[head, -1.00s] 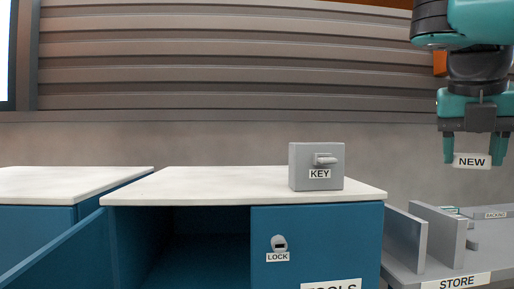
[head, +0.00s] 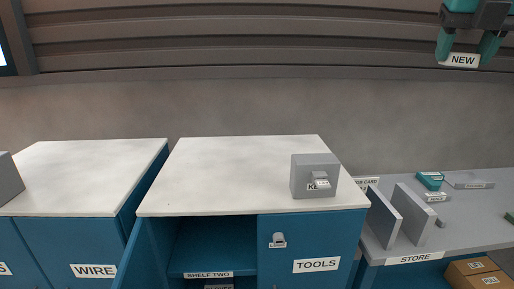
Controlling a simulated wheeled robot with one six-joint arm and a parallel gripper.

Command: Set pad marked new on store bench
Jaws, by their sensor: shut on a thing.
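The pad marked NEW (head: 461,60) is a small white block at the top right of the head view. My gripper (head: 467,48) is shut on it, with a teal finger at each side, and holds it high in the air against the wall. The store bench (head: 462,237) is a grey top with a STORE label on its front edge, at the right. The pad is apart from the bench, well above it in the picture. The upper part of my gripper is cut off by the frame.
Two upright grey plates (head: 411,214) stand at the bench's left end. A teal item (head: 430,181) and a flat grey block (head: 468,180) lie towards its back. A grey key box (head: 315,176) sits on the tools cabinet (head: 235,180), whose left door is open. Boxes (head: 478,268) lie under the bench.

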